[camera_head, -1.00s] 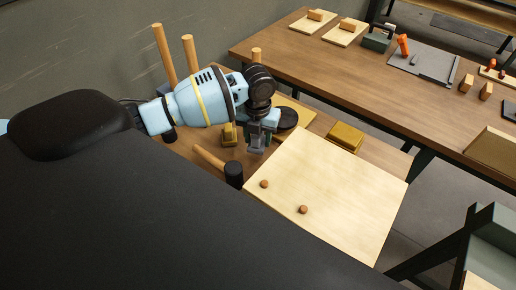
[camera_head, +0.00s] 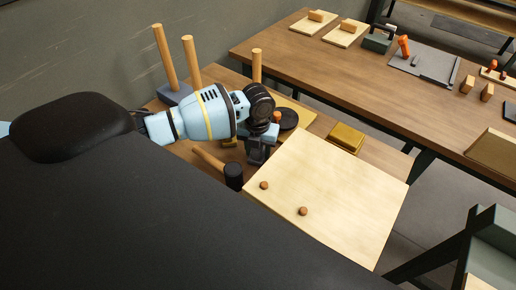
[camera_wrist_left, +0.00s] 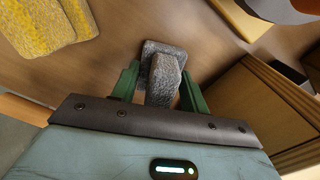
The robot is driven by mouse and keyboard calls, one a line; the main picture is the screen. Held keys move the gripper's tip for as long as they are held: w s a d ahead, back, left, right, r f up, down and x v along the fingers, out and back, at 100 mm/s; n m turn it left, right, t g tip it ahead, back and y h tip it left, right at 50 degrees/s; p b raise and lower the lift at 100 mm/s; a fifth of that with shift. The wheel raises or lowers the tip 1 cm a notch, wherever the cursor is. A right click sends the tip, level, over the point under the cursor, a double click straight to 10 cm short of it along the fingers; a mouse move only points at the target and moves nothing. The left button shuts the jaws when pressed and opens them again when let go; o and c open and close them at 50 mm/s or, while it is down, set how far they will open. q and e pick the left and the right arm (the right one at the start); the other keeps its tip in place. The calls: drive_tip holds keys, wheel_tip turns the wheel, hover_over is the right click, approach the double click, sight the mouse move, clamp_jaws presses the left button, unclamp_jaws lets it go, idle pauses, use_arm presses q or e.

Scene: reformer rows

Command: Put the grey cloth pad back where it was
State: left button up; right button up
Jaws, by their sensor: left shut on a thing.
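The grey cloth pad (camera_wrist_left: 163,77) is a speckled, stepped block between the green jaws of my left gripper (camera_wrist_left: 158,92) in the left wrist view. The jaws are shut on it, and it is close over the brown bench top; I cannot tell whether it touches. In the head view my left gripper (camera_head: 257,157) points down beside the left edge of the pale wooden board (camera_head: 335,195), and mostly hides the pad. My right gripper is not in view.
A black-headed mallet (camera_head: 233,174) lies just left of the gripper. A yellow pad (camera_head: 346,137) lies behind the board, and a yellow speckled pad (camera_wrist_left: 45,25) shows in the left wrist view. A black disc (camera_head: 287,118) and upright rods (camera_head: 165,58) stand behind.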

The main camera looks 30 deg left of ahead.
use_arm(q)
drive_tip(key=o, duration=1)
drive_tip(key=shift+c, duration=0.2)
wheel_tip(320, 180, up, 12)
drive_tip(key=shift+r+p, duration=0.15)
drive_tip(key=shift+p, duration=0.2)
